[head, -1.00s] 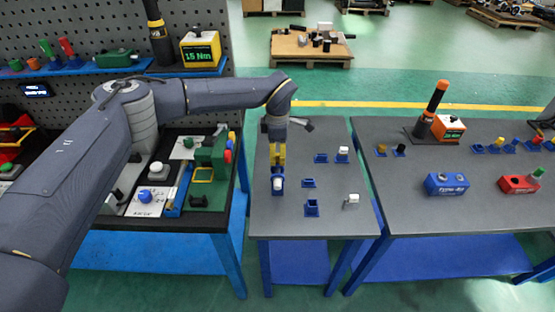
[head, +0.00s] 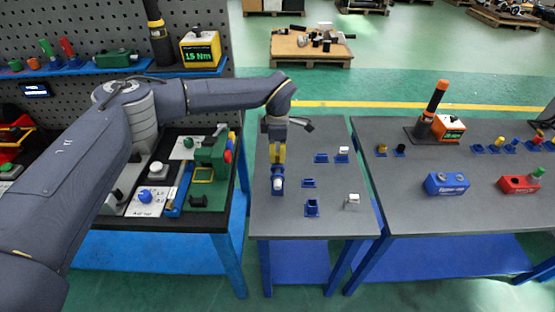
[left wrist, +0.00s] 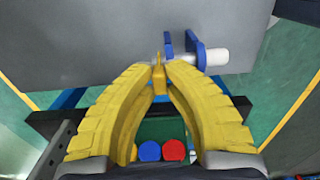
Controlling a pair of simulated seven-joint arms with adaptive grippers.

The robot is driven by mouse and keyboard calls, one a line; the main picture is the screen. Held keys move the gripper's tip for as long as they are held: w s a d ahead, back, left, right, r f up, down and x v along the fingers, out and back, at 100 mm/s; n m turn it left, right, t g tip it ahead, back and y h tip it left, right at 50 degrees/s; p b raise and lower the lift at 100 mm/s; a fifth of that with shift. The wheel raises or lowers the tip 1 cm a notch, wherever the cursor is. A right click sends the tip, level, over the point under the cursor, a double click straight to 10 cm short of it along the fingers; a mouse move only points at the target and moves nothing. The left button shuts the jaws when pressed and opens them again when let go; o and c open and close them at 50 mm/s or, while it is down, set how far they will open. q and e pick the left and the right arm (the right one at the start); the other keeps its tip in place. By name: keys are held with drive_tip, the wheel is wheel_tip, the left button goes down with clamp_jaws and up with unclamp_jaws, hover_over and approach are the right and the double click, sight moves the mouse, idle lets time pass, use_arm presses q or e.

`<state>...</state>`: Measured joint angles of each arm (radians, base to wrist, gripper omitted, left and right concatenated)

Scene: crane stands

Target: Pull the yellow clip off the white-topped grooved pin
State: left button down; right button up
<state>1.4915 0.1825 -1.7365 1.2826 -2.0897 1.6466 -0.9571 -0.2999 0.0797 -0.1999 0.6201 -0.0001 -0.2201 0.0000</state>
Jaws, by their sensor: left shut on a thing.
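The grooved pin (left wrist: 213,57) has a white top and lies across a blue stand (left wrist: 191,42) in the left wrist view. Its grey end sticks out on the left. The small yellow clip (left wrist: 159,78) sits between my left fingertips, its thin upper part across the pin's grey end; whether it still grips the groove I cannot tell. My left gripper (left wrist: 160,72) is shut on the clip. In the head view, my left gripper (head: 278,160) is just behind the blue stand (head: 278,188), with the white top (head: 278,183) in it. My right gripper is out of view.
Other small blue stands (head: 312,208) and a white-topped piece (head: 353,200) are on the grey table (head: 290,222), to the right. A bench with a green fixture (head: 210,152) is left. A blue block (head: 447,184) and a red block (head: 519,185) are on the right table.

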use_arm(q)
drive_tip(key=shift+r, duration=0.15)
drive_tip(key=shift+r, duration=2.7)
